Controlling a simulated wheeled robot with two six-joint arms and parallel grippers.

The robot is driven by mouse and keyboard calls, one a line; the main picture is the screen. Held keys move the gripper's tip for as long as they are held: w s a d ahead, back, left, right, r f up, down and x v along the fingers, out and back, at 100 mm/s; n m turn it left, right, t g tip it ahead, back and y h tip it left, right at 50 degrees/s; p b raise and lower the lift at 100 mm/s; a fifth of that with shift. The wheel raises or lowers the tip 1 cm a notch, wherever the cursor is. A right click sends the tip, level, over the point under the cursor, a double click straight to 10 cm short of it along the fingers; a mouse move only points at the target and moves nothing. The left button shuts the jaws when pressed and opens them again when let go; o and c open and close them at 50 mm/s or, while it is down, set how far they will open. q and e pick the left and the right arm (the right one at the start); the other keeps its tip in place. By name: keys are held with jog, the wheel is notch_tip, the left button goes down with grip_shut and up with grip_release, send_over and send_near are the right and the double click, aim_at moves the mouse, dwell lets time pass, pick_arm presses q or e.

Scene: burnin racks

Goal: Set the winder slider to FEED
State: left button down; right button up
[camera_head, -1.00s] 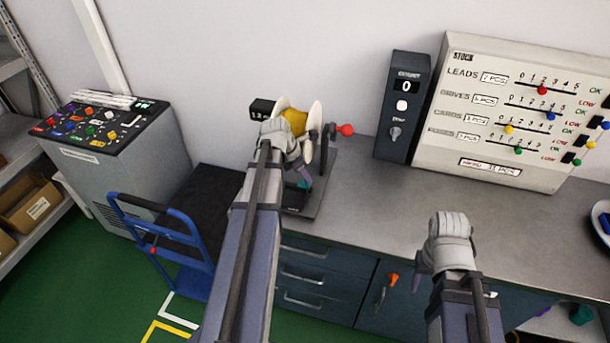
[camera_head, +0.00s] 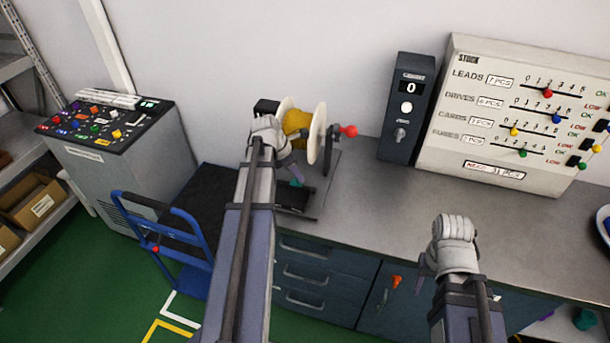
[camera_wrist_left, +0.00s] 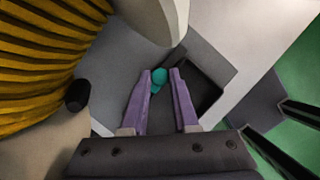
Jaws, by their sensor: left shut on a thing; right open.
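The winder carries a yellow spool (camera_head: 295,122) between pale flanges, with a red crank knob (camera_head: 348,131) on its right. Its dark base (camera_head: 298,202) stands on the counter. My left gripper (camera_head: 294,176) reaches down in front of the spool. In the left wrist view its purple fingers (camera_wrist_left: 161,90) are shut on a small teal knob (camera_wrist_left: 159,77), which also shows in the head view (camera_head: 297,183). The fingers and arm partly cover the base, and no FEED label is readable. My right gripper (camera_head: 428,270) is open and empty over the counter's front edge.
A dark counter box (camera_head: 405,107) reading 0 and a stock board (camera_head: 515,118) with coloured sliders stand at the back right. A blue trolley (camera_head: 165,235) and a button console (camera_head: 115,150) stand left. The middle of the counter (camera_head: 385,205) is clear.

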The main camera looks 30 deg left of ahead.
pick_arm(q)
jog(key=shift+d, duration=0.1)
jog(key=c, duration=0.7)
grip_release()
jog(key=p+v, duration=0.7)
jog(key=shift+s+r, duration=0.1)
jog(key=shift+r, duration=0.25)
jog(key=shift+c, duration=0.3)
